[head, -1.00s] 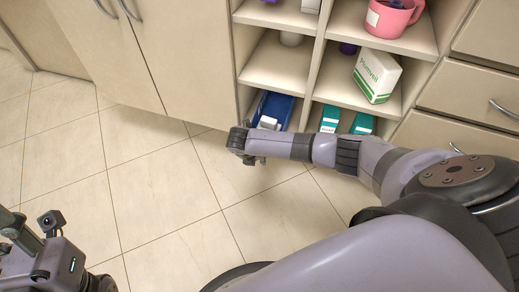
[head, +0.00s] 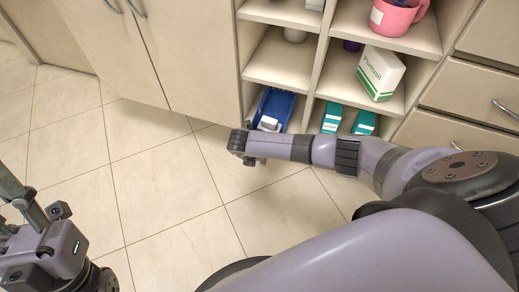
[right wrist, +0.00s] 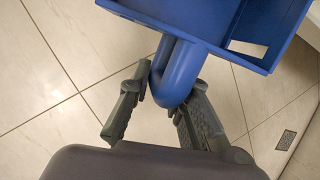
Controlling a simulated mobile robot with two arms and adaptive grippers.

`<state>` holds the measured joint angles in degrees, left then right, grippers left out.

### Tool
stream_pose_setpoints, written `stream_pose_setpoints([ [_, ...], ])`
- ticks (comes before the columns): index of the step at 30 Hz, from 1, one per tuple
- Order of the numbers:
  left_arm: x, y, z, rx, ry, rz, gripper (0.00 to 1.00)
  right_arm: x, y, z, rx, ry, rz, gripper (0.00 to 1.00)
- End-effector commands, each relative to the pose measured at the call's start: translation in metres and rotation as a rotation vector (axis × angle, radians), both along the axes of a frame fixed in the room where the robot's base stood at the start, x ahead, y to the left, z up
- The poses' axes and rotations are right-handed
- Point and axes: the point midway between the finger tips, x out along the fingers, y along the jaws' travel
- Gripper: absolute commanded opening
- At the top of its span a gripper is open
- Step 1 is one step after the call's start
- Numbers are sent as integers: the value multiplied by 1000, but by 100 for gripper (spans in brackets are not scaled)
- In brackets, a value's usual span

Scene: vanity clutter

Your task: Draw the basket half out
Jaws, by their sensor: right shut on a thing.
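The blue basket (head: 274,104) sits in the bottom left cubby of the shelf unit, with a white item (head: 268,123) in it. Its blue loop handle (right wrist: 178,78) shows in the right wrist view. My right gripper (right wrist: 165,88) is shut on this handle, one finger on each side of the loop. In the head view the right gripper (head: 240,142) is in front of the cubby, low over the floor, and its fingers are mostly hidden. My left gripper (head: 106,282) is at the bottom left, away from the shelves; its fingertips cannot be made out.
Teal boxes (head: 332,118) stand in the cubby right of the basket. A white carton (head: 380,73) and a pink mug (head: 397,15) are on shelves above. Closed drawers (head: 470,95) are at right, cabinet doors (head: 190,50) at left. The tiled floor (head: 165,190) in front is clear.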

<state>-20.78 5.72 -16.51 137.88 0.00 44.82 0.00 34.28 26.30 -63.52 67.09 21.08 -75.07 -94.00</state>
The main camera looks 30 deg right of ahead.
Motion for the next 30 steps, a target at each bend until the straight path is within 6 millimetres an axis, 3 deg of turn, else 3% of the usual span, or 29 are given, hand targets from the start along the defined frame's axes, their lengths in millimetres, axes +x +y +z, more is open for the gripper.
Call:
stream_pose_setpoints([
  [3, 0, 0, 0, 0, 0, 0, 40, -3, 1, -3, 2, 8, 1, 0],
  [4, 0, 0, 0, 0, -1, 0, 40, -3, 1, -3, 2, 8, 1, 19],
  [14, -1, 0, 0, -2, -6, -2, 40, -1, 0, -1, 1, 2, -1, 41],
  [24, -1, -1, -1, -2, -7, -6, 40, -1, 0, 1, 1, 2, -1, 42],
  [30, -1, -1, 0, -2, -7, -5, 40, -4, 9, 21, 2, -2, 1, 42],
])
